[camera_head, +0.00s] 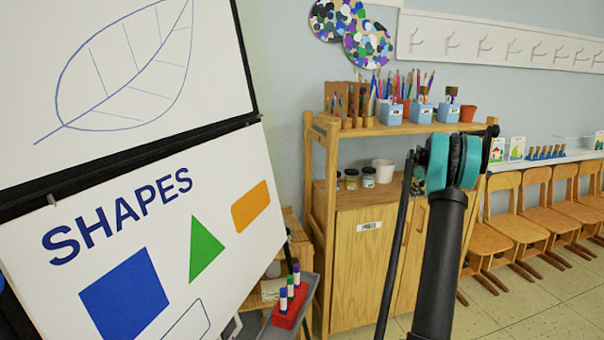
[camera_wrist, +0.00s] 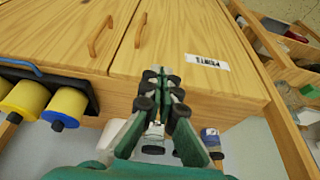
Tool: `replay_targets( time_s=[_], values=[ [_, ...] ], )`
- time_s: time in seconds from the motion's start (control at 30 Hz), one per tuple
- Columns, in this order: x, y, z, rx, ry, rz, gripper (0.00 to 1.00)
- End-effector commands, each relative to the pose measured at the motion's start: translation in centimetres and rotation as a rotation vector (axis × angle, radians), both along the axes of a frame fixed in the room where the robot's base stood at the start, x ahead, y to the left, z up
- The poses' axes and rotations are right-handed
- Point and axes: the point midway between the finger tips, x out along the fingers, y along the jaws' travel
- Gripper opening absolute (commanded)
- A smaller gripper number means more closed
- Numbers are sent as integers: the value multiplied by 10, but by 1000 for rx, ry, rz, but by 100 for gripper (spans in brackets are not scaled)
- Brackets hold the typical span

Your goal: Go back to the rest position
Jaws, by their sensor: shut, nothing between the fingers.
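My gripper (camera_wrist: 160,85) shows in the wrist view with its two fingers together and nothing between them. It is in front of the wooden cabinet (camera_wrist: 185,35), whose doors appear upside down in that view. I cannot tell the exact gap between the fingertips and the cabinet. In the head view my arm rises at the right in front of the same cabinet (camera_head: 360,255), and my gripper cannot be made out there.
A whiteboard with a shapes poster (camera_head: 150,240) stands close at the left. A red marker holder (camera_head: 290,305) sits on its tray. Cups of pencils (camera_head: 391,113) stand on the cabinet. Wooden chairs (camera_head: 520,225) line the right wall. Floor (camera_head: 540,310) shows free at the lower right.

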Motion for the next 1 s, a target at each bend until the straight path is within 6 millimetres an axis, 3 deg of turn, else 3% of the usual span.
replay_targets(
  time_s=[0.03, 0.27, 0.5, 0.77, 1.0],
  values=[
    [-12, 21, 6, -1, 3, -4, 0],
    [-72, 97, 18, -4, 11, -47, 0],
    [-155, 171, 16, -6, 15, -90, 0],
    [-262, 235, -4, -7, 12, -138, 0],
    [-372, 280, -39, -7, 5, -179, 0]
  ],
)
